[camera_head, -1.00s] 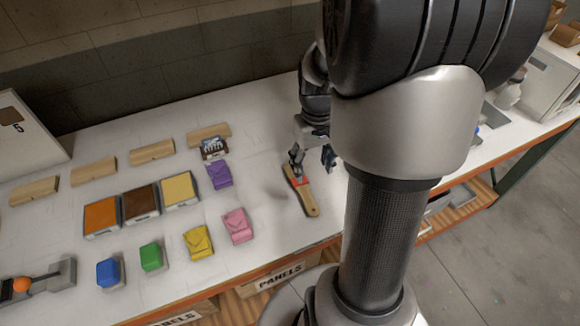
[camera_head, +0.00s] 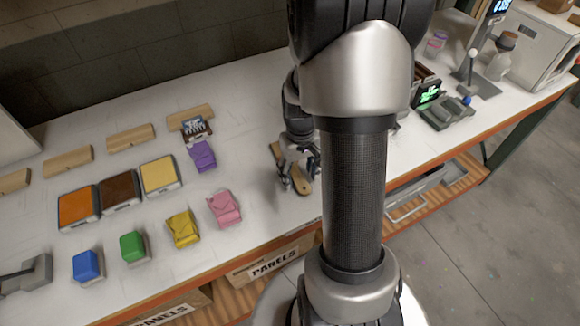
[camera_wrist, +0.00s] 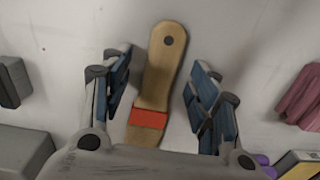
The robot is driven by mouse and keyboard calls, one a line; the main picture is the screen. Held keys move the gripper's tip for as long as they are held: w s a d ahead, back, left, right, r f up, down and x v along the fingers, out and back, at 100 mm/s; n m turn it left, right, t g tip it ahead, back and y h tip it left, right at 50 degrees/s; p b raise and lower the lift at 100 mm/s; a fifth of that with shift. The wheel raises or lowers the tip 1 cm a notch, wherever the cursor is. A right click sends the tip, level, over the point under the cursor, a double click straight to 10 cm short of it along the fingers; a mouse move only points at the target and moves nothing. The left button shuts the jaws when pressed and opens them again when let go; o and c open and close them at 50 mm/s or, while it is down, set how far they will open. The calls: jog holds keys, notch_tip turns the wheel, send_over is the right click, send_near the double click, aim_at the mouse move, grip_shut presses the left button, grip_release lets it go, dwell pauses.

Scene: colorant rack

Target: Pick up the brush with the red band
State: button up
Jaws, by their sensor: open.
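The brush with the red band has a flat wooden handle with a dark hole near its end. In the wrist view the brush (camera_wrist: 162,68) lies on the white table between my gripper's fingers, its red band (camera_wrist: 148,118) near the palm side. My gripper (camera_wrist: 160,85) is open, with one blue-padded finger on each side of the handle and a gap on both sides. In the head view my gripper (camera_head: 300,183) is over the brush and hides its middle; the handle end (camera_head: 304,188) and part of the other end (camera_head: 275,151) show.
A purple piece (camera_head: 202,156) and a pink piece (camera_head: 224,208) sit left of my gripper. Orange, brown and yellow panels (camera_head: 160,175) lie farther left. A device with a green screen (camera_head: 430,95) stands at the right. The white table (camera_head: 250,130) is clear just behind the brush.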

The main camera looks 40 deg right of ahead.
jog(key=shift+f, duration=0.2)
jog(key=c, duration=1.2)
jog(key=shift+o, duration=0.2)
jog(key=shift+r, duration=0.1)
